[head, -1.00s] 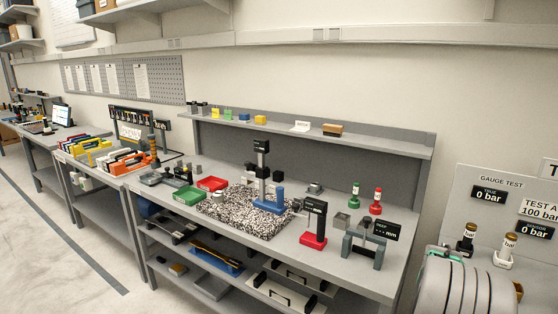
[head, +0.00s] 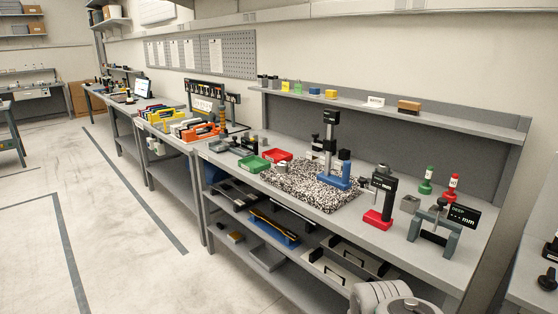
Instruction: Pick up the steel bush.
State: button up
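I cannot single out the steel bush with certainty at this size. A small grey piece (head: 281,168) lies at the left end of the black-and-white speckled plate (head: 318,194) and may be it. Another small grey metal piece (head: 383,168) stands farther back on the bench, behind the red-based gauge stand (head: 378,216). My gripper is not in view. Only a rounded grey part of my own arm shows at the bottom right, in front of the bench.
The grey bench (head: 345,236) carries a green tray (head: 252,164), a red tray (head: 277,154), a blue-based height stand (head: 333,182), a grey square block (head: 410,203), a dark frame with a display (head: 430,232), and green-topped and red-topped bottles. Open floor (head: 130,240) lies to the left.

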aim_at(281, 166)
jog(key=u, duration=0.65)
jog(key=i, duration=2.3)
jog(key=u, duration=0.05)
